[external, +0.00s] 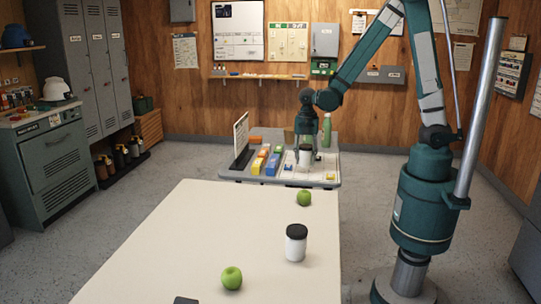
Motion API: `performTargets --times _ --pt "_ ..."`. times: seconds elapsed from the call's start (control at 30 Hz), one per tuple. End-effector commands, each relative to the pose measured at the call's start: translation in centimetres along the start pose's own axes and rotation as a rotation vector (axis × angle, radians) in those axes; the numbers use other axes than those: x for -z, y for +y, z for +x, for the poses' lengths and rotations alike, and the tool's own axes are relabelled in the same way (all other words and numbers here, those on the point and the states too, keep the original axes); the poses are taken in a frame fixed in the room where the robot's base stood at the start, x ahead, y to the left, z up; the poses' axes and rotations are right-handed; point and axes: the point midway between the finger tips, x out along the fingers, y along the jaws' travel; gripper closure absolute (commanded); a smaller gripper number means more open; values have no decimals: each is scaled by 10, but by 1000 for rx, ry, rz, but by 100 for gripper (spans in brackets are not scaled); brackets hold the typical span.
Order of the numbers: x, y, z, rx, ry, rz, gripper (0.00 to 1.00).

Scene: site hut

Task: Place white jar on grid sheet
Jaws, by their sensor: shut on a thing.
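A white jar (305,157) with a dark lid is at the far grey table, directly below my gripper (305,148). My gripper points down and is shut on this jar. A pale sheet (293,173), which looks like the grid sheet, lies on that table around and under the jar. I cannot tell whether the jar touches the sheet. A second white jar (296,246) with a black lid stands upright on the near cream table, away from my gripper.
The grey table (232,174) also holds several coloured boxes (266,161), an upright sign (241,134) and a green bottle (327,130). Green apples (304,198) (232,278) lie on the cream table (180,235). The left of the cream table is clear.

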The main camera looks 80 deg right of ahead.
Motion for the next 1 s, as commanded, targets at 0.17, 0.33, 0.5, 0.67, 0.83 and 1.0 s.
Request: performTargets --times 0.17,0.33,0.5,0.67,0.83,1.0 --pt "0 0 11 0 0 0 80" --pt "0 0 28 0 0 0 80" --pt "0 0 37 0 0 0 80" --pt "0 0 37 0 0 0 80" --pt "0 0 38 0 0 0 80" --pt "0 0 41 0 0 0 61"
